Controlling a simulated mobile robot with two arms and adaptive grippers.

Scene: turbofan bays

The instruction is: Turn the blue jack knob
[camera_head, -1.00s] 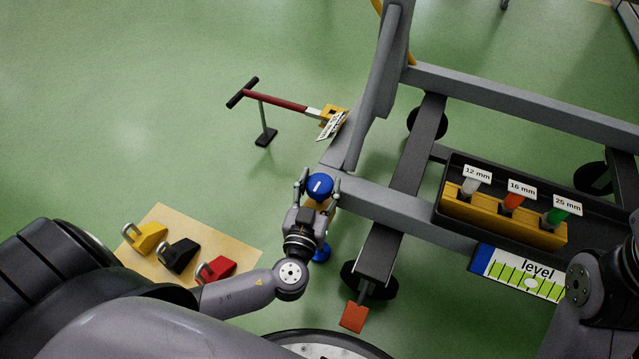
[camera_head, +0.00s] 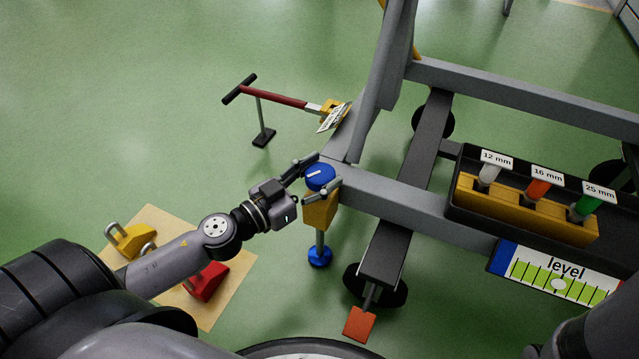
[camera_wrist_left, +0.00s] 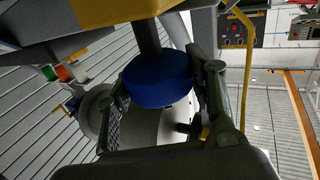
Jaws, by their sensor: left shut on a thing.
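The blue jack knob (camera_head: 319,178) is a round cap with a white line on top, above a yellow jack body (camera_head: 319,211) at the corner of the grey frame. My left gripper (camera_head: 325,172) comes in from the lower left, with one finger on either side of the knob, shut on it. In the left wrist view the blue knob (camera_wrist_left: 158,80) sits between the fingers, and the dark post meets it. The jack's blue foot (camera_head: 319,256) is on the floor below. My right gripper is out of view.
A level gauge (camera_head: 555,275) hangs on the frame at the right, below a black tray (camera_head: 461,182) with labelled sockets. A red-handled tow bar (camera_head: 275,97) rests on a stand behind. Chocks, including a red one (camera_head: 207,281), lie on a beige mat (camera_head: 237,280). Green floor is open at the left.

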